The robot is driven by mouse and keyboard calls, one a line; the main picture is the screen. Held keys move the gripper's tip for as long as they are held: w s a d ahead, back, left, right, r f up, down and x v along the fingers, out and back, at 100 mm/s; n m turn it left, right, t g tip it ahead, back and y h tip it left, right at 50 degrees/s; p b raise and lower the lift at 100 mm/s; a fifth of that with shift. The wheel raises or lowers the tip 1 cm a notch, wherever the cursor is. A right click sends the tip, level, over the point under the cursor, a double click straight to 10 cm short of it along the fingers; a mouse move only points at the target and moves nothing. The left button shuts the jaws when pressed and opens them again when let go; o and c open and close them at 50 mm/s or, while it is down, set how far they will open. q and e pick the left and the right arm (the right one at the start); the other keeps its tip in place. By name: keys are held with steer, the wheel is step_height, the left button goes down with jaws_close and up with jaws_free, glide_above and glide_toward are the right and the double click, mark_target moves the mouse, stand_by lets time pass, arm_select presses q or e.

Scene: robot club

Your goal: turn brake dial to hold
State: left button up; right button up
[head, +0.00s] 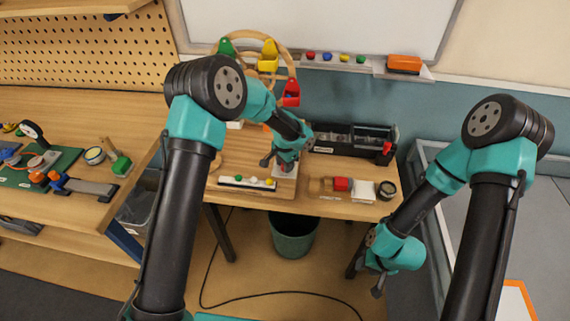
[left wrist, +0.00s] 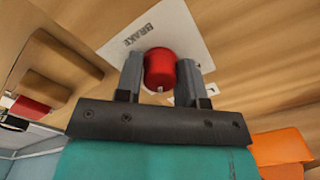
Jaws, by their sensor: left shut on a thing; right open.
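The brake dial (left wrist: 160,66) is a red round knob in the left wrist view, on a white plate (left wrist: 125,42) lettered BRAKE. A small pale mark shows on the knob's near edge. My left gripper (head: 277,161) is over the dial on the middle table, and its two grey fingers close on the knob from both sides. The gripper hides most of the dial in the head view; I cannot read a hold mark. My right gripper (head: 378,284) hangs low at the right, in front of the table and away from the dial, open and empty.
A black tray unit (head: 347,143) stands behind. A wooden wheel with coloured holders (head: 269,58) stands behind my left arm.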

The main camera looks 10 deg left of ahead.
arm_select(q)
steer(key=shift+m, duration=0.4)
steer(key=o, duration=0.9)
steer(key=shift+r, duration=0.1)
step_height(320, 180, up, 17)
steer(key=shift+r, duration=0.15)
stand_by(0.6)
